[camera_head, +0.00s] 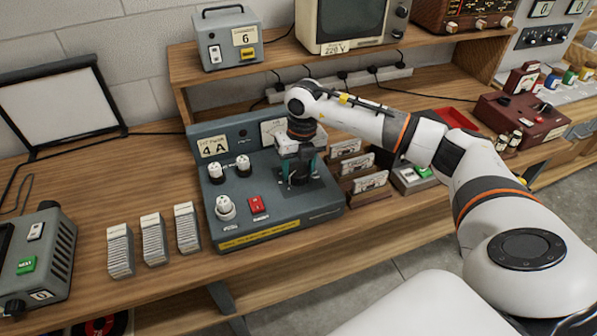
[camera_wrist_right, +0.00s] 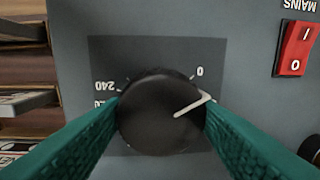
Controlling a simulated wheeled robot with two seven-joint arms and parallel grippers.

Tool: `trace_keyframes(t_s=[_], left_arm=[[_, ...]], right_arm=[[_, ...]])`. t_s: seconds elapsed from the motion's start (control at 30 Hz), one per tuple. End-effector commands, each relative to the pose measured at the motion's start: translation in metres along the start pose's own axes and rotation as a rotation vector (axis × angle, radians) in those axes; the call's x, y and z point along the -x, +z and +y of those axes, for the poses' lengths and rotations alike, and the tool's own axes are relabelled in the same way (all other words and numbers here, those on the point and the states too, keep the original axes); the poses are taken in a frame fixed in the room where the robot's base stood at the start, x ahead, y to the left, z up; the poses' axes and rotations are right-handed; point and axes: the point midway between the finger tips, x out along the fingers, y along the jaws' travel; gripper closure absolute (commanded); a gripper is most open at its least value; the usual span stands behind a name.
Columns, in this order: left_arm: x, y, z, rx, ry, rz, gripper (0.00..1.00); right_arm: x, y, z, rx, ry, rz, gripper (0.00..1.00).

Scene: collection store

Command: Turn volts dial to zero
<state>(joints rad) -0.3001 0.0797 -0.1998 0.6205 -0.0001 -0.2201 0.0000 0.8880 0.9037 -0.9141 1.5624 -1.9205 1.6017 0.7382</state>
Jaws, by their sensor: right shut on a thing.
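The volts dial (camera_wrist_right: 158,112) is a round black knob with a white pointer line on a dark plate. In the right wrist view its pointer aims up and right, a little short of the 0 mark (camera_wrist_right: 200,72); 240 is printed at the left. My right gripper (camera_wrist_right: 161,112) is shut on the dial, one green finger on each side. In the head view my right gripper (camera_head: 298,172) reaches down onto the right part of the grey tester box (camera_head: 285,215) and hides the dial. My left gripper does not show.
The tester has a red mains switch (camera_head: 258,205), also in the wrist view (camera_wrist_right: 297,48), and several white knobs at left. Card stacks (camera_head: 153,240) stand left of it. Cassette-like items (camera_head: 370,182) stand close at right. A shelf (camera_head: 225,70) runs behind.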

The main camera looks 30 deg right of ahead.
Motion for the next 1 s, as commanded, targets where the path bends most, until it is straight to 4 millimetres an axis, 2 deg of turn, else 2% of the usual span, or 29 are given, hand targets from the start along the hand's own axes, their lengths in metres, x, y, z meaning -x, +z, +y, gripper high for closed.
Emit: trace_keyframes(t_s=[0.1, 0.4, 0.93, 0.97, 1.0], left_arm=[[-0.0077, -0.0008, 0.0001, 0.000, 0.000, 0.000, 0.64], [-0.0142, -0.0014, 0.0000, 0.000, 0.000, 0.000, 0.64], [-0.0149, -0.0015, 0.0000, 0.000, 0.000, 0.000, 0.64], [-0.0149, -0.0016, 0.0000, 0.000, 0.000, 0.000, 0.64], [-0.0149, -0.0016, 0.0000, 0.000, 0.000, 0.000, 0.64]], right_arm=[[0.0000, -0.0017, 0.0000, 0.072, -0.002, 0.000, 0.70], [0.0014, -0.0019, -0.0004, 0.181, -0.002, -0.007, 0.70], [0.0026, -0.0021, -0.0006, 0.205, -0.002, -0.008, 0.70], [0.0026, -0.0021, -0.0006, 0.205, -0.002, -0.008, 0.46], [0.0026, -0.0021, -0.0006, 0.205, -0.002, -0.008, 0.39]])
